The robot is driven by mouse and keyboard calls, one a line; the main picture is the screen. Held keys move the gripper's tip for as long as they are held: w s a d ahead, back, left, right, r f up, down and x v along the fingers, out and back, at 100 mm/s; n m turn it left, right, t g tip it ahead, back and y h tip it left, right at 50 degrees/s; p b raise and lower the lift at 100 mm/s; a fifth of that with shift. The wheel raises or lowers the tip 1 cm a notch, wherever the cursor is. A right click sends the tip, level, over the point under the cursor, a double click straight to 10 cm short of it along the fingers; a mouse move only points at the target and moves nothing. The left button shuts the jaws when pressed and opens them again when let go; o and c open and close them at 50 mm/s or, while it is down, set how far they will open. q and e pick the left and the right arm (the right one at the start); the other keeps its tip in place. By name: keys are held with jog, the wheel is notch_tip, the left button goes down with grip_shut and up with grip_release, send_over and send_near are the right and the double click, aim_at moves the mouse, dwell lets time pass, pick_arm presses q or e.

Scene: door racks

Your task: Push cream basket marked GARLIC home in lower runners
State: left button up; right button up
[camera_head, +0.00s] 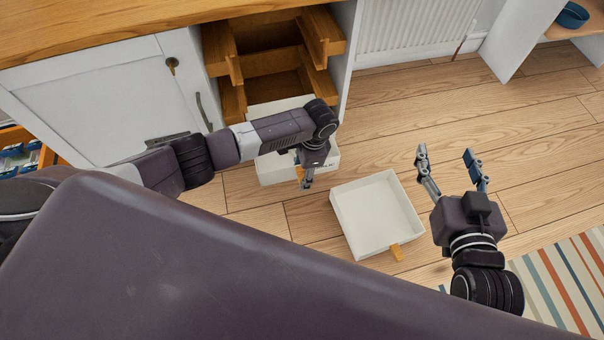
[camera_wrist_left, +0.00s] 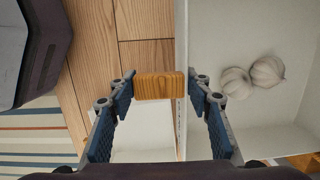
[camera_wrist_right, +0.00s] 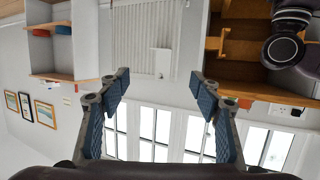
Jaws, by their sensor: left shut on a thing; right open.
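The cream basket (camera_head: 270,170) with garlic sits at the lower part of the open wooden cabinet bay, its front end sticking out over the floor. In the left wrist view two garlic bulbs (camera_wrist_left: 265,72) lie inside the basket (camera_wrist_left: 222,30). My left forearm hides part of the basket and the lower runners (camera_head: 232,104). My right gripper (camera_head: 448,158) is open and empty, above the floor at the right.
A second, empty cream basket (camera_head: 372,212) with a wooden tab lies on the floor between my grippers. A white cabinet door (camera_head: 105,100) is left of the bay. A striped rug (camera_head: 560,285) lies at the lower right. The floor right of the bay is clear.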

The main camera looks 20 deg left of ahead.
pick_arm(q)
jog(key=shift+w+a+b, duration=0.4)
jog(key=shift+w+a, duration=0.05)
jog(key=shift+w, duration=0.3)
pick_arm(e)
jog(key=shift+w+a+r+t+y, duration=0.1)
jog(key=shift+w+a+r+t, duration=0.2)
jog(key=shift+r, duration=0.35)
jog(key=shift+w+d+r+t+y, duration=0.1)
jog(key=shift+r+t, duration=0.25)
jog(key=shift+r, duration=0.35)
jog(key=shift+w+a+r+t+y, duration=0.1)
jog(key=shift+w+a+r+t, duration=0.2)
jog(key=shift+r, duration=0.35)
pick_arm(q)
jog(key=shift+w, duration=0.1)
pick_arm(e)
jog(key=shift+s+r+t, duration=0.15)
jog(key=shift+r+t, duration=0.1)
jog(key=shift+r, duration=0.05)
pick_arm(q)
jog(key=shift+a, duration=0.15)
pick_arm(e)
jog(key=shift+r, duration=0.3)
